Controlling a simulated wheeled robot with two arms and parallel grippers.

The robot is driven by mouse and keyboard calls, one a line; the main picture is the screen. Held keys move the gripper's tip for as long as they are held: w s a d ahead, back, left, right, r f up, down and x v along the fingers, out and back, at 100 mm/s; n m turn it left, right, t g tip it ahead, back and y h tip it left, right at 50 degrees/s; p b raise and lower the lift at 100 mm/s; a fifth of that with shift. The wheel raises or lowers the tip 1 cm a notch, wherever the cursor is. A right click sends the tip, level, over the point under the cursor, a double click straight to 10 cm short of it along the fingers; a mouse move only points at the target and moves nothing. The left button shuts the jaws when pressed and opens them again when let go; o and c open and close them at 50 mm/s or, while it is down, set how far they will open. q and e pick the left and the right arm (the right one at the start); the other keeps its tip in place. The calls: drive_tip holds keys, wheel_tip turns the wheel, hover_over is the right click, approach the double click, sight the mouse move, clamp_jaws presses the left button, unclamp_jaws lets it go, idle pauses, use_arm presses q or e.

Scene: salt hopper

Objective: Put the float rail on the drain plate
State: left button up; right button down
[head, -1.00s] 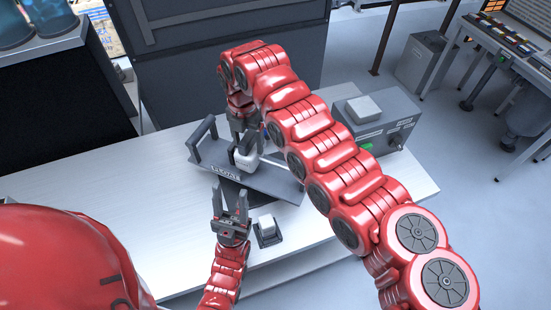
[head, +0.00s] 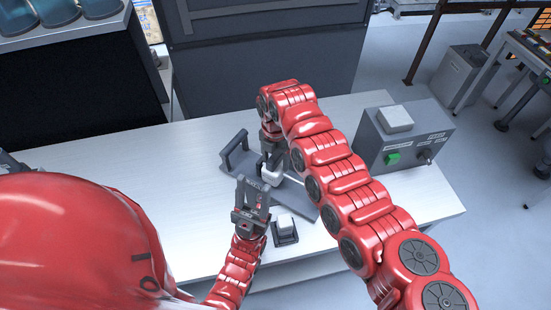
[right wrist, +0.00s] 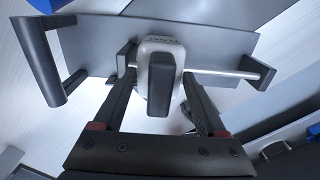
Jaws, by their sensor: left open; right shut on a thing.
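A grey plate (right wrist: 210,40) with a dark bar handle (right wrist: 47,60) at its left end is in the right wrist view. It also shows in the head view (head: 301,203). A thin metal rod (right wrist: 222,71) with dark end blocks runs across it, with a white lettered block (right wrist: 160,48) on it. I cannot tell whether rod and plate are one piece, or which is float rail and which drain plate. My right gripper (right wrist: 157,82) is shut on the white block, which also shows in the head view (head: 271,175). My left gripper (head: 254,186) is open and empty by the plate's near edge.
A small dark base with a white block (head: 285,227) stands in front of the plate. A grey control box (head: 405,140) with a green button stands at the back right. The white tabletop (head: 150,170) is clear left of the plate.

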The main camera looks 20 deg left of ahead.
drive_tip(key=shift+f, duration=0.1)
unclamp_jaws()
wheel_tip(320, 180, up, 12)
drive_tip(key=p, duration=0.1)
drive_tip(key=shift+r, duration=0.2)
